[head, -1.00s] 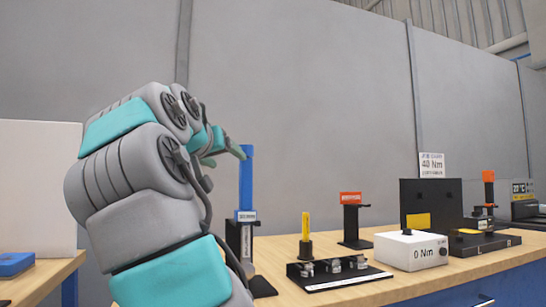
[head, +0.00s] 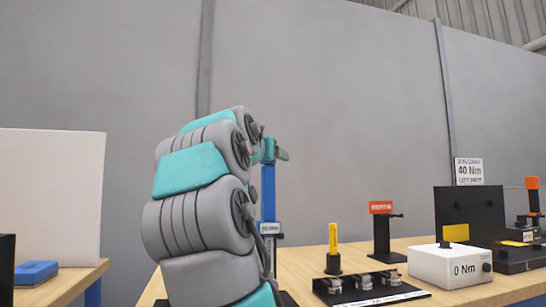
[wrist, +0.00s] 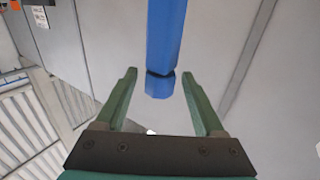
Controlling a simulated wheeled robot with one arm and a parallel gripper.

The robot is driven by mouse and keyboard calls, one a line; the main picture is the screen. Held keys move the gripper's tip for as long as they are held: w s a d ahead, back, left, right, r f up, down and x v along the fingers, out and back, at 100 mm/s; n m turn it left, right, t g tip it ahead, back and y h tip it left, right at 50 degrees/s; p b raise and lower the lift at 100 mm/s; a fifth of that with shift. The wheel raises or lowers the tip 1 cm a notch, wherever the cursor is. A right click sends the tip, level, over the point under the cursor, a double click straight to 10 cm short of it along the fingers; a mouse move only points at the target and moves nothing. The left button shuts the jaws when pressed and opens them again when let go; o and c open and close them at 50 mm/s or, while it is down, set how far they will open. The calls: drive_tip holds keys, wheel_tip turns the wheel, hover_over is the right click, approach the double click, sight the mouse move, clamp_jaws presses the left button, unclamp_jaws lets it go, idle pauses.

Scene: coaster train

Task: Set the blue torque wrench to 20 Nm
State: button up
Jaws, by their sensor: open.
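The blue torque wrench (head: 268,190) stands upright in its stand on the wooden bench, partly hidden behind my arm in the head view. Its blue handle (wrist: 163,45) shows in the wrist view, with a dark ring near its end. My gripper (wrist: 158,85) is open, and the handle's end lies between its two green fingers in that picture. I cannot tell whether either finger touches it. In the head view my gripper (head: 280,154) is near the top of the wrench, mostly hidden by my arm. The wrench's scale is too small to read.
A white box reading 0 Nm (head: 450,265) sits on the bench (head: 415,297) at the right, by a 40 Nm sign (head: 469,171). A yellow-handled tool (head: 333,243), an orange-topped stand (head: 381,208) and a black socket tray (head: 345,292) stand between. A white panel (head: 55,190) is at left.

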drive_tip(key=shift+x, duration=1.7)
clamp_jaws()
